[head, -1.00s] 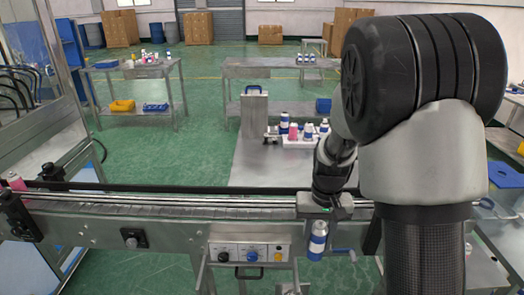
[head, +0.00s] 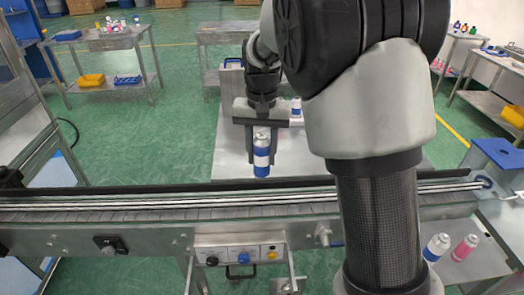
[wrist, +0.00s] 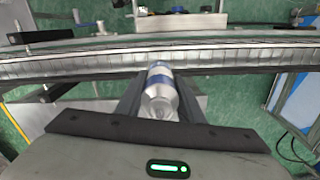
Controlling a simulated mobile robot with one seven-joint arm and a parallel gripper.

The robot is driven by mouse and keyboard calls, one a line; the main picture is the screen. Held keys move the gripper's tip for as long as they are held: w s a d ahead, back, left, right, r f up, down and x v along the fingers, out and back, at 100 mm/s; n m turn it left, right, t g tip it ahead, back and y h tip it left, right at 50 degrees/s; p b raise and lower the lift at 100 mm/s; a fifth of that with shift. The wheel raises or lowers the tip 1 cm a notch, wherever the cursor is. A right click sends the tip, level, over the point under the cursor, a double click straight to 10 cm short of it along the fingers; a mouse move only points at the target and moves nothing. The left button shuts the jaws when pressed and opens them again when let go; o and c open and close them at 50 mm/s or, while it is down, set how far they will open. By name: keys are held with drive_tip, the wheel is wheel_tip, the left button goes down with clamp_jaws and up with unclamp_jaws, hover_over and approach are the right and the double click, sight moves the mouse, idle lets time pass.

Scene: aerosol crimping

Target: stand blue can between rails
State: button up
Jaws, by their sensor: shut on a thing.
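A blue and white can (head: 261,158) hangs upright in my gripper (head: 261,140), which is shut on it. In the head view the can appears just beyond the conveyor's far rail, above the grey table behind. In the wrist view the can (wrist: 160,88) lies between the two dark fingers, its silvery top towards the camera. The conveyor with its metal rails (head: 130,203) runs across the head view. In the wrist view the rails (wrist: 240,48) cross just past the can. No can stands on the visible belt.
A control panel (head: 240,254) is on the conveyor's near side. A blue block-like fixture (head: 497,155) stands at the right end of the rails. A blue-banded can (head: 437,247) and a pink can (head: 465,247) stand at lower right, beside my arm.

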sight(262, 141)
drive_tip(key=shift+f+b, duration=3.05)
drive_tip(key=shift+f, duration=0.9)
drive_tip(key=shift+w+f+b, duration=0.1)
drive_tip(key=shift+f+b, duration=1.35)
drive_tip(key=shift+f, duration=1.05)
drive_tip(key=shift+f, duration=0.45)
drive_tip(key=o, duration=1.1)
drive_tip(key=shift+o, duration=0.2)
drive_tip(key=shift+r, duration=0.1)
wheel_tip(262, 141, up, 16)
drive_tip(key=shift+r+p, duration=0.1)
drive_tip(key=shift+p, duration=0.8)
drive_tip(key=shift+r, duration=0.5)
